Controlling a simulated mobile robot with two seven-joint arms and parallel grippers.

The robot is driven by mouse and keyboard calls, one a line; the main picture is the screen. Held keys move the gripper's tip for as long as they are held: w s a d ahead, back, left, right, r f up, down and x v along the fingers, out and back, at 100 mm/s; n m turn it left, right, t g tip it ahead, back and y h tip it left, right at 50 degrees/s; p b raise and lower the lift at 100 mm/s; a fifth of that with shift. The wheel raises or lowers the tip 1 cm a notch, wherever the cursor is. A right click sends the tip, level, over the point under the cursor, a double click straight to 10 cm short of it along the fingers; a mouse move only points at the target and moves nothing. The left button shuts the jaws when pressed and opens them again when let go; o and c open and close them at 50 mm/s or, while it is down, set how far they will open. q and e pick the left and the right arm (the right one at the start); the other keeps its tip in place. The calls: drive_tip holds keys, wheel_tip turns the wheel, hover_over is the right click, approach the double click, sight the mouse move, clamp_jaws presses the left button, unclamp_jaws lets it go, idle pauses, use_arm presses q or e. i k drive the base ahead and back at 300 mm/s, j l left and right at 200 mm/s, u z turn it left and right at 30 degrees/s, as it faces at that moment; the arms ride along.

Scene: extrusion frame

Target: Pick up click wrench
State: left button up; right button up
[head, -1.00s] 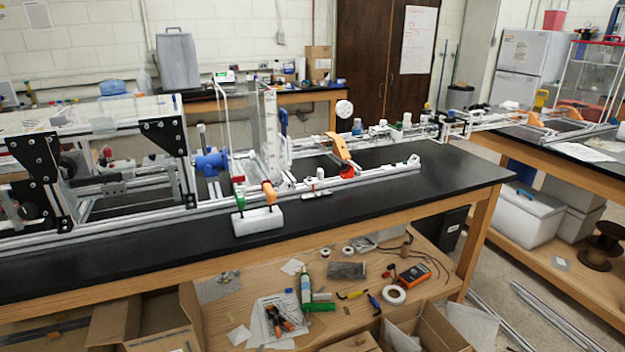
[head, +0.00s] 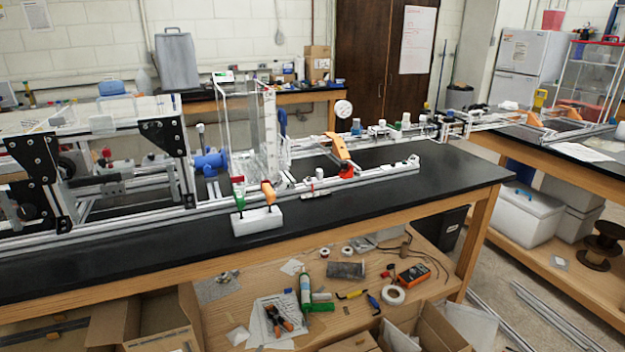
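Neither of my grippers is in view. I cannot pick out a click wrench for certain. A white block (head: 257,221) sits at the front edge of the black bench and holds two upright tools. One has a green handle (head: 239,196) and the other an orange handle (head: 268,192); their lower ends are hidden in the block. A small slim tool (head: 317,195) lies on the bench to the right of the block, too small to identify.
An aluminium extrusion frame (head: 385,176) runs along the black bench top (head: 430,190), with a blue motor-like part (head: 210,163) on it. The bench's right end is clear.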

sight(240, 201)
drive_tip(key=i+l+u, duration=0.15)
drive_tip(key=i+l, duration=0.15)
drive_tip(key=i, duration=0.15)
drive_tip(key=i+l+u, duration=0.1)
drive_tip(key=i+l, duration=0.25)
drive_tip(key=i, duration=0.1)
